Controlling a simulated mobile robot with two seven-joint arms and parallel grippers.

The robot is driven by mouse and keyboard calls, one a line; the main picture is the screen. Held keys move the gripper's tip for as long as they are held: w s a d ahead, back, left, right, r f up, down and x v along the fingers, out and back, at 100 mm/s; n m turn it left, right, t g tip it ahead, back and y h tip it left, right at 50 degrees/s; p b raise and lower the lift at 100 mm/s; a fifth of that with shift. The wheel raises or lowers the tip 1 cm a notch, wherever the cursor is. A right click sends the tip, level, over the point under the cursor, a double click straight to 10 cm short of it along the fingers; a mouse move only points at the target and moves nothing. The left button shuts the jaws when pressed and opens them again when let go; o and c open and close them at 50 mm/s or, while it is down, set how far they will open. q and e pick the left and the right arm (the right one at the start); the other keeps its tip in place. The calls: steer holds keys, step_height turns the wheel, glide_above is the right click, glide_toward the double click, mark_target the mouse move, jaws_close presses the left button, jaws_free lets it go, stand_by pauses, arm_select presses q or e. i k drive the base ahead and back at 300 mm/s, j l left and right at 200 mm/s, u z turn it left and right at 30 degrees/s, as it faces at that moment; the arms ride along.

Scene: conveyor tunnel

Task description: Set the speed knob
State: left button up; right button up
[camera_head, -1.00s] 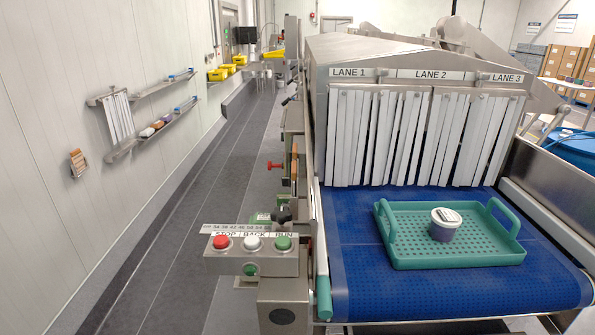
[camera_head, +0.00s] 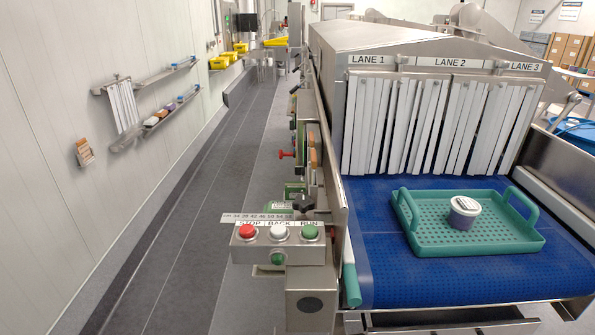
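No knob's label for speed can be read from here. A black lobed knob (camera_head: 303,203) stands on the machine's left side, just behind a numbered scale strip (camera_head: 258,217). A red knob or handle (camera_head: 286,154) sticks out farther back on the same side. In front is a grey control box (camera_head: 283,253) with a red STOP button (camera_head: 247,231), a white BACK button (camera_head: 279,232) and a green RUN button (camera_head: 309,232). Neither of my grippers is in view.
A blue conveyor belt (camera_head: 400,280) runs into a tunnel with white strip curtains (camera_head: 440,125). A green tray (camera_head: 420,238) on the belt holds a lidded tub (camera_head: 464,212). Wall shelves (camera_head: 155,130) are at the left. The grey floor (camera_head: 190,240) left of the machine is clear.

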mark_target(299, 170)
steer(key=j+z, duration=0.2)
steer(key=j, duration=0.45)
steer(key=k+j+z, duration=0.2)
steer(key=j, duration=0.45)
steer(key=i, duration=0.1)
